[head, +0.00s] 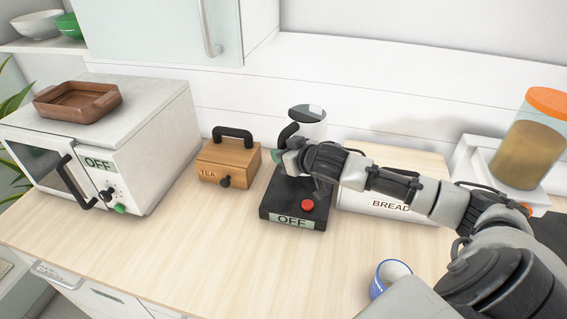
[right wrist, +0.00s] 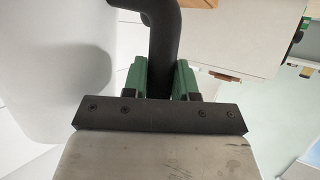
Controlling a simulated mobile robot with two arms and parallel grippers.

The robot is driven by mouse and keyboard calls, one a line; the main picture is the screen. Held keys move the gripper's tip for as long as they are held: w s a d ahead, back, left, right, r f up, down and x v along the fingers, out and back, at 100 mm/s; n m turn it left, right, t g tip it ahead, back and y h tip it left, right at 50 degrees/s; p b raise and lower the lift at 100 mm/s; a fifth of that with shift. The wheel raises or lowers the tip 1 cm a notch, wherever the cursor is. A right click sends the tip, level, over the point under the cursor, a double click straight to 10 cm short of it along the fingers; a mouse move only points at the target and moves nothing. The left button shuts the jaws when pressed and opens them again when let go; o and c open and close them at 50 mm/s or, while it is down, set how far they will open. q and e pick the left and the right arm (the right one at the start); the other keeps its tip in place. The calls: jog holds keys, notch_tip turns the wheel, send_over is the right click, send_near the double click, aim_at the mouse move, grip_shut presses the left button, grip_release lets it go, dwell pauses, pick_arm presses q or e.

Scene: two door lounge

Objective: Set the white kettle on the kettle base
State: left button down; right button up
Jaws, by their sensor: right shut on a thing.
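The white kettle (head: 311,130), with a black handle and a dark-topped lid, is upright at the back of the black kettle base (head: 268,206). My right arm hides its lower part, so I cannot tell whether it touches the base. The base has a red button and an OFF label. My right gripper (head: 283,157) is shut on the kettle's handle. In the right wrist view its green fingers (right wrist: 162,78) close around the black handle (right wrist: 164,40), with the white kettle body (right wrist: 45,65) to the left. My left gripper is not in view.
A wooden TEA box (head: 222,160) stands left of the base. A white microwave (head: 150,130) carrying a brown tray (head: 77,101) is further left. A BREAD box (head: 388,207) is behind my right arm. A blue-and-white mug (head: 390,275) is at front right. The front-left counter is clear.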

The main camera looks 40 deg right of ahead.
jog(key=shift+f+p, duration=0.4)
jog(key=shift+f, duration=1.45)
jog(key=o, duration=0.9)
jog(key=shift+s+f, duration=0.1)
jog(key=shift+b+v, duration=0.8)
jog(key=shift+v, duration=5.2)
